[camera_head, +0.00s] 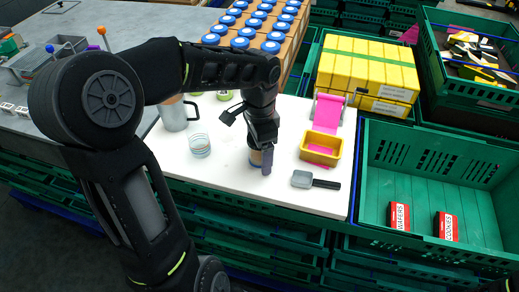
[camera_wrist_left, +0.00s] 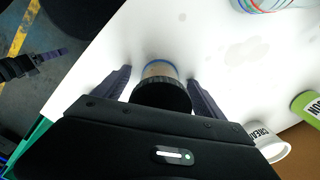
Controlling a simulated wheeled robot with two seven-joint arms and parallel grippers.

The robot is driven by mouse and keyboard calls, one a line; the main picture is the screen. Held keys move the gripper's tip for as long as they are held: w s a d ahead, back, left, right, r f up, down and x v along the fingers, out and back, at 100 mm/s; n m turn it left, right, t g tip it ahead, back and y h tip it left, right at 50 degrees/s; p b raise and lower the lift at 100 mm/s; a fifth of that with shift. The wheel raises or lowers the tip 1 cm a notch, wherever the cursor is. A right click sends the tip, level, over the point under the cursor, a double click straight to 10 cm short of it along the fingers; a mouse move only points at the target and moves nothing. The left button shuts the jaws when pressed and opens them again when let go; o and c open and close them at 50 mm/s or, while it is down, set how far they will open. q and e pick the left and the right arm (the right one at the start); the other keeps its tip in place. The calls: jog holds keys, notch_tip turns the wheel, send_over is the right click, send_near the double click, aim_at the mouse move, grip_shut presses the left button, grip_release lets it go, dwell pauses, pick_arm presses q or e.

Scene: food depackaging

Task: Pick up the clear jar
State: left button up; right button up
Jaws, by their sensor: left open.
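The clear jar (camera_head: 256,157), with tan contents and a black lid, stands upright on the white board. In the left wrist view the jar (camera_wrist_left: 160,70) is between my left gripper's fingers, with visible gaps on both sides. My left gripper (camera_head: 263,158) is open and pointing down around it. In the head view the gripper hides most of the jar and its lid. What looks like my right gripper (camera_wrist_left: 48,54) shows at the left of the left wrist view, away from the board; its jaw state is unclear.
On the board (camera_head: 230,190) are a clear striped glass (camera_head: 200,146), a grey mug (camera_head: 174,115), a yellow tray (camera_head: 321,149) and a black-handled scoop (camera_head: 315,181). A green crate (camera_head: 440,185) with two red packets stands at right. Blue-lidded jars crowd the back.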

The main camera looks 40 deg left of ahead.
dwell(0.4)
pick_arm(q)
jog(key=c, duration=1.6)
jog(key=shift+r, duration=0.1)
notch_tip(320, 180, up, 10)
jog(key=shift+f, duration=0.1)
